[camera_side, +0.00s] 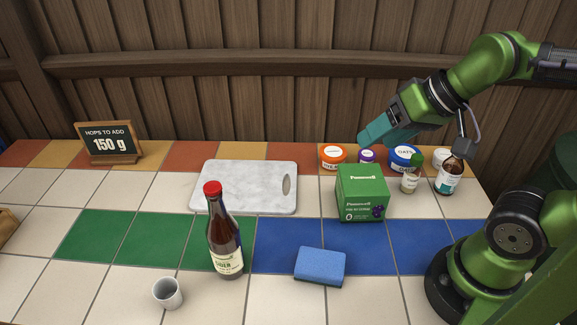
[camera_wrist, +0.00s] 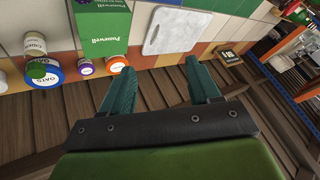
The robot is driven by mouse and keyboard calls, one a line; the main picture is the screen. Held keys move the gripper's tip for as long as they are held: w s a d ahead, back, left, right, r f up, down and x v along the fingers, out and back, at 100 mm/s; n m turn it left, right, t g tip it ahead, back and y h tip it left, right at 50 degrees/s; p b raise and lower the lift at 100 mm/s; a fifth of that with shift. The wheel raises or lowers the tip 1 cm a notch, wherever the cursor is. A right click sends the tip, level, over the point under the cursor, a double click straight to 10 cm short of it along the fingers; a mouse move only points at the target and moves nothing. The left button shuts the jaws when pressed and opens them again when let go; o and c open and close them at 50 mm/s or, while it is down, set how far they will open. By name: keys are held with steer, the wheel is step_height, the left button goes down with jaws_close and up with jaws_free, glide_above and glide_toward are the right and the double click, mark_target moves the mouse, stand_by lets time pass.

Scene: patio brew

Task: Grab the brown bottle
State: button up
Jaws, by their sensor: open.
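A tall dark brown bottle (camera_side: 224,240) with a red cap and a cream label stands upright on the tiled counter, left of centre in the side view. A smaller brown bottle (camera_side: 450,175) with a white label stands at the right, near the arm. I cannot tell which one the task means. My gripper (camera_side: 369,138) is open and empty, above the back of the counter and well apart from both bottles. Its teal fingers (camera_wrist: 160,68) also show in the wrist view, with nothing between them. I cannot make out either bottle in the wrist view.
A green box (camera_side: 361,193), a green-capped bottle (camera_side: 411,174) and several jars, one labelled OATS (camera_side: 404,157), crowd the right. A marble board (camera_side: 240,184) lies behind the tall bottle. A blue sponge (camera_side: 320,265) and white cup (camera_side: 167,293) are in front. A sign (camera_side: 106,142) stands back left.

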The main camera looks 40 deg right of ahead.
steer(key=w+a+r+n+g+y, duration=0.1)
steer(key=w+a+r+n+g, duration=0.1)
steer(key=w+a+n, duration=0.4)
steer(key=n+g, duration=0.3)
steer(key=n, duration=0.8)
glide_toward(214, 186)
steer(key=shift+y, duration=0.4)
steer(key=x, duration=0.7)
steer(key=shift+d, duration=0.15)
steer(key=shift+d+x, duration=0.1)
steer(key=shift+x, duration=1.3)
steer(key=shift+d+x, duration=0.15)
steer(key=shift+x, duration=1.3)
jaws_close()
